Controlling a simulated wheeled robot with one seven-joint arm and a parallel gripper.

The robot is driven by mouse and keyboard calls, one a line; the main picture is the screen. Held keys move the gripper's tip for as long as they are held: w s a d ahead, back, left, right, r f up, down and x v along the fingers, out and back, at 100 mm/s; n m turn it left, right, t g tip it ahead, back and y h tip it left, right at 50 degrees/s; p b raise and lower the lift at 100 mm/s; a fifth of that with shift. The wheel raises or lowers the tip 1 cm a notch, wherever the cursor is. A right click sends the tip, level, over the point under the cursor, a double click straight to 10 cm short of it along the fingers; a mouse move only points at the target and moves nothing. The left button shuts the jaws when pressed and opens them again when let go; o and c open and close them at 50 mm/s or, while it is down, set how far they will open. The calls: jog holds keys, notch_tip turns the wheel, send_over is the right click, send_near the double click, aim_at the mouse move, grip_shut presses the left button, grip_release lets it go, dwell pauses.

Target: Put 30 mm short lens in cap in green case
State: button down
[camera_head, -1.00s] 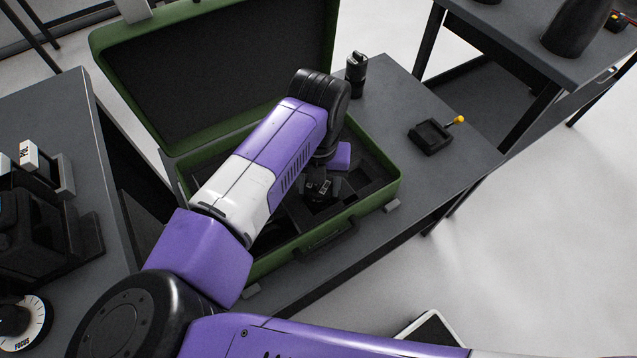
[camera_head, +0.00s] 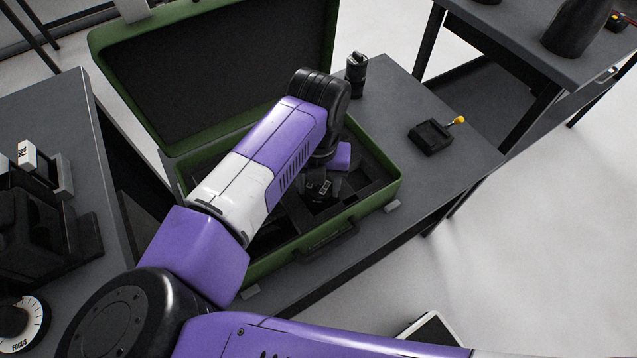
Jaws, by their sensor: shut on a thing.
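The green case (camera_head: 382,202) stands open on a grey table, its lid (camera_head: 215,70) tipped back and its dark foam compartments showing. My gripper (camera_head: 320,192) reaches down inside the case, toward its right half. It is shut on a small dark lens with white marks (camera_head: 318,188), which sits low among the foam walls. My arm hides much of the case's left and middle part. I cannot tell whether the lens touches the compartment floor.
A black cylindrical lens (camera_head: 356,72) stands upright on the table behind the case. Another table with dark equipment (camera_head: 38,225) is at left. The table right of the case is mostly clear.

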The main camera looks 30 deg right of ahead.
jog(key=shift+f+b, duration=0.75)
jog(key=shift+f, duration=0.1)
jog(key=shift+r, duration=0.1)
jog(key=shift+r+p, duration=0.3)
jog(key=shift+r, duration=0.2)
jog(key=shift+b, duration=0.55)
dwell(1.7)
jog(key=shift+f+b, duration=0.55)
jog(key=shift+f, duration=0.05)
jog(key=shift+c, duration=2.3)
grip_release()
